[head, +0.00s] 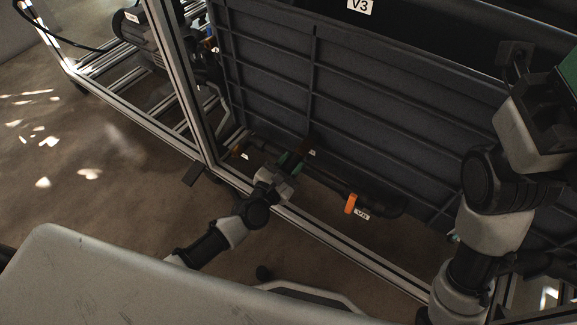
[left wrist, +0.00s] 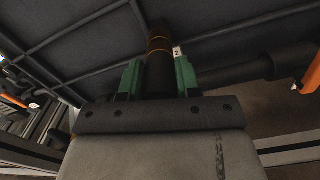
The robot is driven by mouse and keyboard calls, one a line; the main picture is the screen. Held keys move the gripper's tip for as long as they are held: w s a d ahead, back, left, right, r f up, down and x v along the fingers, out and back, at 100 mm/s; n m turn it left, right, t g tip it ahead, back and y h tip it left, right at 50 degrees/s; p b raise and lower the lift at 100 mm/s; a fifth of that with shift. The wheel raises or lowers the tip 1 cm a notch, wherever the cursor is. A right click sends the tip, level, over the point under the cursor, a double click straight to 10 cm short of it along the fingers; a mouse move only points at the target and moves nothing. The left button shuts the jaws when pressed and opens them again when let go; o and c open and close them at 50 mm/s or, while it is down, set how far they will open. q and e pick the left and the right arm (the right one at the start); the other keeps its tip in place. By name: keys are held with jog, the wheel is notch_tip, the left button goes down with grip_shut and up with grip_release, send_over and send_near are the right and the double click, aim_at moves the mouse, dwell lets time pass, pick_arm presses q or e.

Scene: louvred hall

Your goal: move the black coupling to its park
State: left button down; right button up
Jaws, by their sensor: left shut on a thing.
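My left gripper (head: 290,161) reaches in over the frame rail, low in front of the grey tank. Its green fingers (left wrist: 158,78) are shut on the black coupling (left wrist: 158,60), a dark upright cylinder with thin orange rings in the left wrist view. A small white tag (left wrist: 178,53) shows just right of the coupling; its lettering is unreadable. In the head view the coupling is small and dark, mostly lost against the tank. I cannot make out the park for certain. My right gripper (head: 543,62) is at the upper right, partly cut off by the picture edge.
The ribbed grey tank (head: 380,115) is labelled V3. A dark pipe with an orange handle (head: 350,204) runs along its foot, right of my left gripper. A metal upright (head: 178,80) stands to the left, with a motor-like unit (head: 140,30) behind it.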

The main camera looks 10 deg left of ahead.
pick_arm(q)
jog(key=shift+w, duration=0.1)
jog(key=c, duration=0.7)
grip_release()
jog(key=v, duration=0.7)
